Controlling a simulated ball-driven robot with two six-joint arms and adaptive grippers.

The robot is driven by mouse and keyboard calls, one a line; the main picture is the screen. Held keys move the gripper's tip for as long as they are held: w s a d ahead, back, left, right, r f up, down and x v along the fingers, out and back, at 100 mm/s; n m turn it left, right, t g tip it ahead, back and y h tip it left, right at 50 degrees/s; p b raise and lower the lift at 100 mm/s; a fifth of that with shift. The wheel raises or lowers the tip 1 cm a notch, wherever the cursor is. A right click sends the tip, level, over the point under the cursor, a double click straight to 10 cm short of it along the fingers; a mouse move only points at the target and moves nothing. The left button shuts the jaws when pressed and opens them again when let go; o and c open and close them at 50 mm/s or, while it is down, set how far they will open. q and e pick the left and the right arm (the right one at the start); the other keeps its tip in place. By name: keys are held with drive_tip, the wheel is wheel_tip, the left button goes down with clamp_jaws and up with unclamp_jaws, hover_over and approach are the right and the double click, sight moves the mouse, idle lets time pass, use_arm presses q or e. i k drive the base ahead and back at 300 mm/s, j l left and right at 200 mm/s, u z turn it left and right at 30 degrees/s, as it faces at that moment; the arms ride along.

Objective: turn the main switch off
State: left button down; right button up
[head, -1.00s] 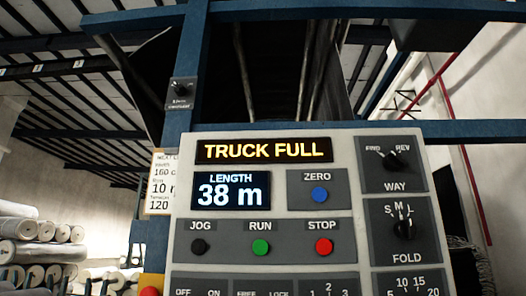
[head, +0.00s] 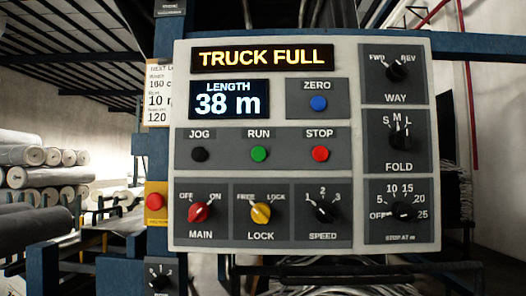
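The main switch (head: 200,212) is a red rotary knob at the lower left of the light grey control panel (head: 437,150) in the head view. It has OFF marked at its upper left and ON at its upper right, with MAIN below. Its pointer seems to lean to the upper right, toward ON, though it is small. Neither of my grippers shows in the head view, and nothing covers the switch.
The yellow LOCK knob (head: 260,212) is close to the right of the main switch, then the black SPEED knob (head: 323,211). JOG, RUN and STOP buttons sit above. A red button on a yellow box (head: 155,202) stands just left. The display (head: 262,58) reads TRUCK FULL.

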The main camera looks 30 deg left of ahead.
sight(199, 211)
drive_tip(key=u, duration=1.4)
